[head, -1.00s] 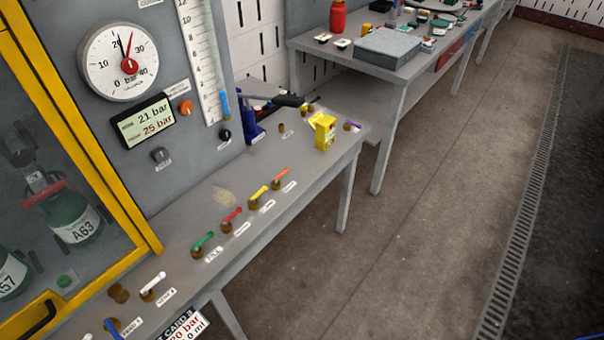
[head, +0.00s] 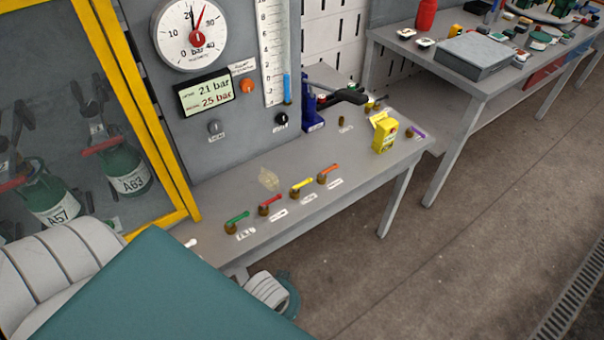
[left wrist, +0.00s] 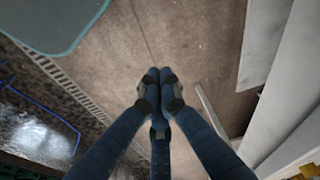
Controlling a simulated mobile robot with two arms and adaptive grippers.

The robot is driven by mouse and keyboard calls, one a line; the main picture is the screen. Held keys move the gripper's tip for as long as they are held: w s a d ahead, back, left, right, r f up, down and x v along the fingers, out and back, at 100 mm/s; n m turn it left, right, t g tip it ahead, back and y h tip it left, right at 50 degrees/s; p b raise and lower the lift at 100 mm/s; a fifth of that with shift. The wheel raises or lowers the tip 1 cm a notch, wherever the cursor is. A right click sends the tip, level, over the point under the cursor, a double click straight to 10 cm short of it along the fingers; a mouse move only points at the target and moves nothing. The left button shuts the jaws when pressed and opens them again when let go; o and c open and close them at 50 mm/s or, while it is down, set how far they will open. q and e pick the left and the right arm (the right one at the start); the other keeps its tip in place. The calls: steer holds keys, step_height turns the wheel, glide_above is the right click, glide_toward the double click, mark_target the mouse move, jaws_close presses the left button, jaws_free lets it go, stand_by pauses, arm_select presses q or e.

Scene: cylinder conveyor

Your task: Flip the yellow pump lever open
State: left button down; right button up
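The yellow lever (head: 303,184) sits on a brass valve base on the grey bench, between the red lever (head: 270,205) and the orange lever (head: 329,171). It points up and to the right, roughly parallel to its neighbours. Its label is too small to read. My left gripper (left wrist: 160,88) shows in the left wrist view with its fingers brought together, nothing visible between them, above brown floor. It is not visible in the head view, and no contact with the lever shows. My right gripper is in neither view.
A green lever (head: 237,219) is nearer on the bench (head: 215,187). A yellow box (head: 384,138), a purple lever (head: 416,132) and a blue pump with a black handle (head: 312,112) stand farther back. A yellow-framed cabinet (head: 165,150) holds green cylinders. My arm covers the lower left.

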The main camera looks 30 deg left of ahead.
arm_select(q)
steer(key=w+a+r+n, duration=0.2)
steer(key=w+r, duration=0.3)
steer(key=r, duration=0.5)
steer(key=w+a+r+n+y, duration=0.1)
steer(key=w+a+r+n, duration=0.1)
steer(key=w, duration=0.4)
steer(key=w+a+r+n+y, duration=0.1)
steer(key=w+a+r+n, duration=0.1)
steer(key=w, duration=0.4)
steer(key=w+a+r+n, duration=0.2)
steer(key=w+a+n, duration=0.2)
steer(key=w+a, duration=0.2)
steer(key=shift+r+g+y, duration=0.15)
steer(key=shift+g+y, duration=0.15)
steer(key=shift+y, duration=0.1)
steer(key=w+a+r+n, duration=0.5)
steer(key=w+r, duration=0.2)
steer(key=w, duration=0.1)
steer(key=shift+a+g+y, duration=0.3)
steer(key=shift+a+g, duration=0.1)
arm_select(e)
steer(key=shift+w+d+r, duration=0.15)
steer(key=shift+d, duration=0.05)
